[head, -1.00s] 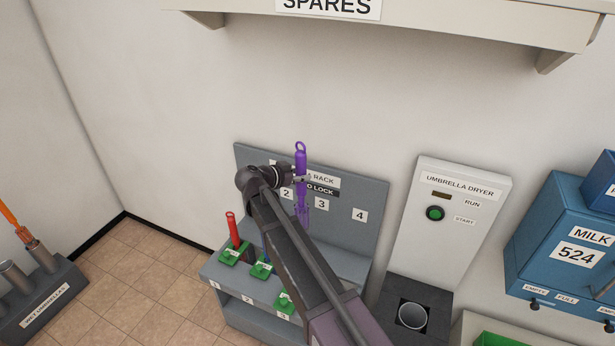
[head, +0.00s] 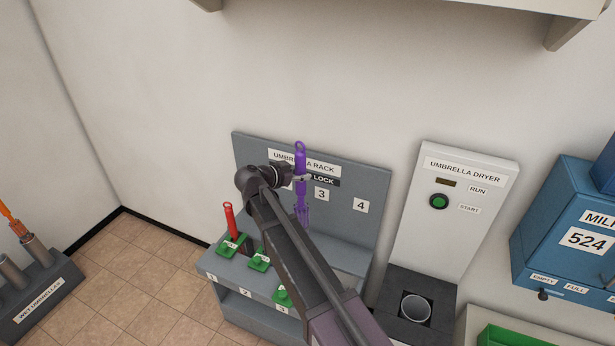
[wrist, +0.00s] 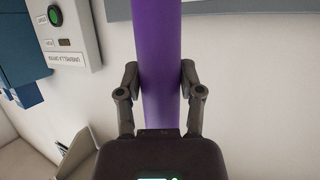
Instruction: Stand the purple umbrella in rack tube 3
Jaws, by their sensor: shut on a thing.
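The purple umbrella (head: 301,203) is upright in front of the rack's back panel, with its loop handle at the top. My gripper (head: 298,180) is shut on its upper part; the wrist view shows both fingers (wrist: 160,85) on either side of the purple shaft (wrist: 160,60). The umbrella rack (head: 355,240) is grey, with numbers on its back panel and front edge. A green piece (head: 282,294) lies by front label 3. My arm hides much of the rack's middle and right, so the opening of tube 3 and the umbrella's lower end cannot be made out.
A red umbrella (head: 229,220) stands at rack position 1. The umbrella dryer (head: 462,195) with its dark opening (head: 416,309) is to the right, beside a blue milk box (head: 570,240). A wet-umbrella stand (head: 45,290) with an orange umbrella (head: 12,222) is at far left. A shelf (head: 400,8) overhangs above.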

